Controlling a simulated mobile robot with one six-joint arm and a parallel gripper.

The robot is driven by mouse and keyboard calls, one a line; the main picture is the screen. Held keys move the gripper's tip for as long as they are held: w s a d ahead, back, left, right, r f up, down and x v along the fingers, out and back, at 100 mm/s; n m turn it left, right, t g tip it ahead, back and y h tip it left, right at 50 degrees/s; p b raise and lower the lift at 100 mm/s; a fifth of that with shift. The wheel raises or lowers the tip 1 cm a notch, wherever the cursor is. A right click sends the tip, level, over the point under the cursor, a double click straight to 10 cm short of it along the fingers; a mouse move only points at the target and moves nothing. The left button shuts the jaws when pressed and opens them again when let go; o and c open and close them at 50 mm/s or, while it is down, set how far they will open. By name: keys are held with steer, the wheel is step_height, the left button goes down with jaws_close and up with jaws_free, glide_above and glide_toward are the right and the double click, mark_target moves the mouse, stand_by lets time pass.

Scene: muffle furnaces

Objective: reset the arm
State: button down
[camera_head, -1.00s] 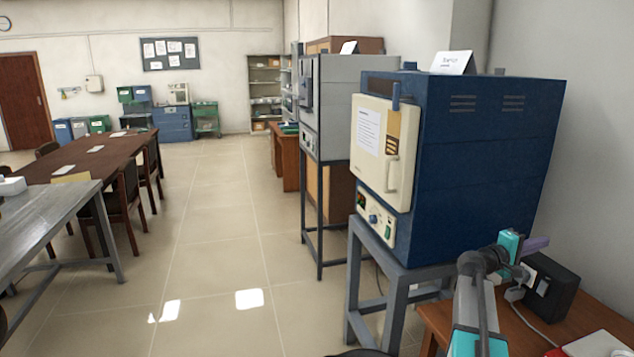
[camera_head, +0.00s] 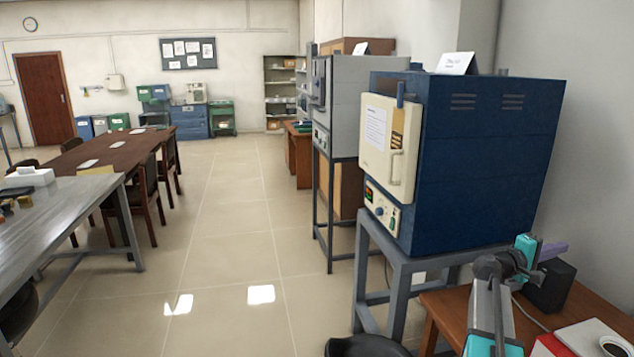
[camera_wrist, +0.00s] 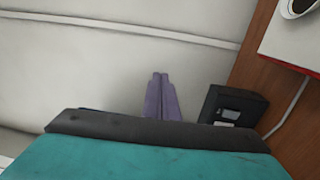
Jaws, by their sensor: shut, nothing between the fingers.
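My arm shows at the lower right of the head view, folded up above the wooden side table. My gripper (camera_head: 553,250) has purple fingers and points to the right, toward the wall, over a black box. In the wrist view the two purple fingers of my gripper (camera_wrist: 161,98) lie side by side, closed together with nothing between them. Below them a teal and dark grey part of my arm fills the bottom of that view.
A blue furnace (camera_head: 480,170) with a cream door stands on a grey stand, left of my arm. The black box (camera_head: 551,286) sits on the wooden table (camera_head: 450,305) with a book (camera_head: 585,338) and cup (camera_head: 614,345). A grey bench (camera_head: 60,215) is at left. The aisle floor (camera_head: 235,235) is clear.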

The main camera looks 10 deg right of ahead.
steer(key=w+a+f+y, duration=0.2)
steer(key=a+f+y, duration=0.1)
steer(key=a+f, duration=0.7)
steer(key=w+a+f+m+t+y, duration=0.1)
steer(key=a+f+y, duration=0.3)
steer(key=a+f, duration=0.6)
steer(key=w+a+f+y, duration=0.2)
steer(key=a+f+y, duration=0.1)
steer(key=a+f, duration=0.6)
steer(key=s+a+f+g+y, duration=0.1)
steer(key=s+a+f+y, duration=0.3)
steer(key=a, duration=0.8)
steer(key=s+a+f+y, duration=0.25)
steer(key=a+f, duration=0.35)
steer(key=a, duration=0.6)
steer(key=s+a+f+g+y, duration=0.1)
steer(key=s+a+f+y, duration=0.15)
steer(key=a+f, duration=0.65)
steer(key=s+a+f+g+b, duration=0.2)
steer(key=s+f+g+b, duration=0.3)
steer(key=s+f+b, duration=0.7)
steer(key=s+f, duration=1.4)
steer(key=f, duration=0.1)
steer(key=shift+f+n+b, duration=0.2)
steer(key=shift+n+b, duration=0.1)
steer(key=shift+w+a, duration=0.1)
